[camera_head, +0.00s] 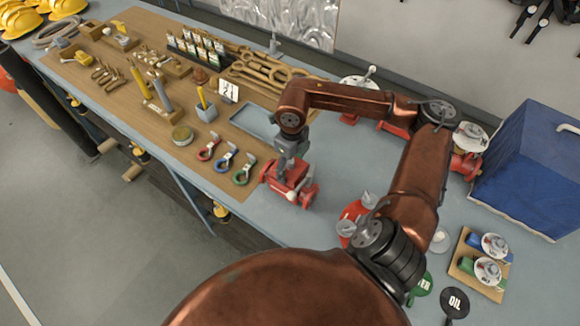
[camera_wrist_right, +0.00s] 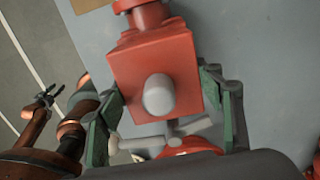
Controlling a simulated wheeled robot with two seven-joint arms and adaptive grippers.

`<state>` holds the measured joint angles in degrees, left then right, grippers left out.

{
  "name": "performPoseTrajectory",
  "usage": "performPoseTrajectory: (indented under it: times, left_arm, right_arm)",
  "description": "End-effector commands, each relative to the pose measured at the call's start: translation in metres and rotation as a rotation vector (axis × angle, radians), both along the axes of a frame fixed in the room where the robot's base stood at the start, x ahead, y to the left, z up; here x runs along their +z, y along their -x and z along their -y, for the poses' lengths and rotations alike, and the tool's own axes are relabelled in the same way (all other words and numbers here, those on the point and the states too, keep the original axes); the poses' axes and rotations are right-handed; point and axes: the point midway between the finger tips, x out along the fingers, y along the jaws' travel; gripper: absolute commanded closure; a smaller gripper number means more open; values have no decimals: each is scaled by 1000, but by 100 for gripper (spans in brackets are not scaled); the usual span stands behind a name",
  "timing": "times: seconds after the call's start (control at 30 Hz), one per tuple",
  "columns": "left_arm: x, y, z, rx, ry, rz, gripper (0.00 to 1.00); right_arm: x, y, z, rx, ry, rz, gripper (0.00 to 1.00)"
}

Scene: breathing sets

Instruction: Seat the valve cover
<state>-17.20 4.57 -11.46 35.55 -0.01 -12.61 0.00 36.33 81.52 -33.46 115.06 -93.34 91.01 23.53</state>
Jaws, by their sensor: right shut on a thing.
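A red valve body (camera_head: 300,190) stands on the grey-blue bench, near its front edge. A red square block (camera_wrist_right: 155,75) with a rounded grey knob (camera_wrist_right: 159,95) fills the right wrist view, with a round red flange behind it. My right gripper (camera_head: 290,163) reaches down over it from above. In the right wrist view, the green finger pads are shut on both sides of the red block. I cannot tell whether this block is the separate valve cover or how it sits on the body. My left gripper (camera_wrist_right: 47,96) is small in the right wrist view, its fingers apart and empty.
Red, blue and green handled tools (camera_head: 228,158) lie left of the valve on the brown mat (camera_head: 135,20). A red part (camera_head: 352,212) stands partly behind my arm. A black OIL tag (camera_head: 455,303) lies in front.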

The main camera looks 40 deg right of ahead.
Motion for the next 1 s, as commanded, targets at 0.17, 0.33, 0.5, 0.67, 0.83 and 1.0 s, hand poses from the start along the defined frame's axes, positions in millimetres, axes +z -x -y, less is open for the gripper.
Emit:
performPoseTrajectory:
  times: [0.17,0.33,0.5,0.67,0.83,1.0]
  left_arm:
    - [-5,0,0,0,0,-1,62]
    - [-8,1,0,0,0,-1,62]
    - [-7,1,0,0,0,-1,62]
    - [-7,1,0,0,0,-1,62]
    - [-7,1,0,0,0,-1,62]
    - [-7,2,-2,0,-2,-3,62]
  right_arm:
    - [-5,0,0,0,0,1,78]
    - [-9,0,0,0,0,1,78]
    - [-8,0,0,0,0,1,30]
    - [-8,0,0,0,0,1,19]
    - [-8,0,0,0,0,0,19]
    - [-5,0,0,0,0,1,19]
